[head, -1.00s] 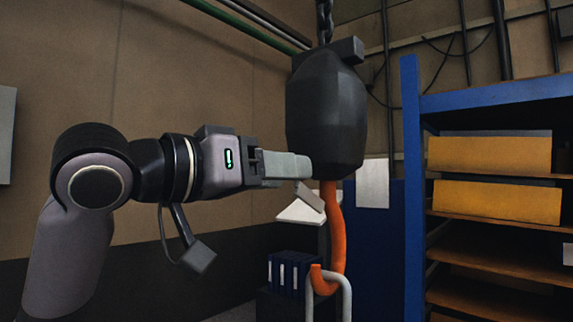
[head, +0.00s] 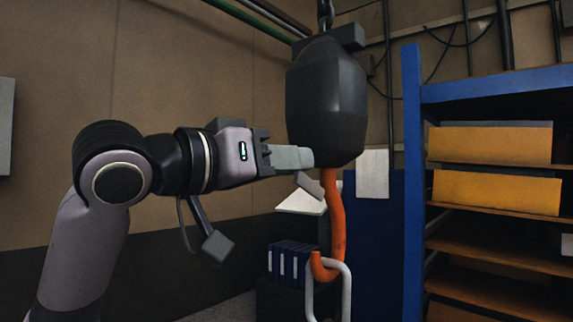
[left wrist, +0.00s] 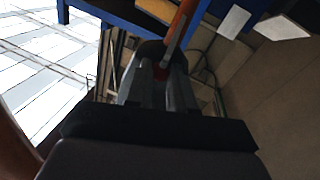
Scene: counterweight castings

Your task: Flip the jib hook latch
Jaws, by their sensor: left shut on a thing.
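A dark hook block (head: 327,100) hangs from a chain, with an orange hook (head: 332,215) below it. The hook also shows in the left wrist view (left wrist: 181,22). A grey latch (head: 309,186) slants beside the hook's upper shank, just under my left fingers. My left gripper (head: 300,158) reaches in from the left at the block's lower edge. Its fingers are shut, with a small red part (left wrist: 161,72) between them in the wrist view; this looks like part of the latch. The fingers partly hide the grip. My right gripper is out of view.
A pale metal link (head: 347,290) hangs in the hook's bowl. A blue shelf (head: 411,150) with yellow boxes (head: 490,145) stands to the right. Blue binders (head: 290,262) stand low behind the hook. Open space lies below my left arm.

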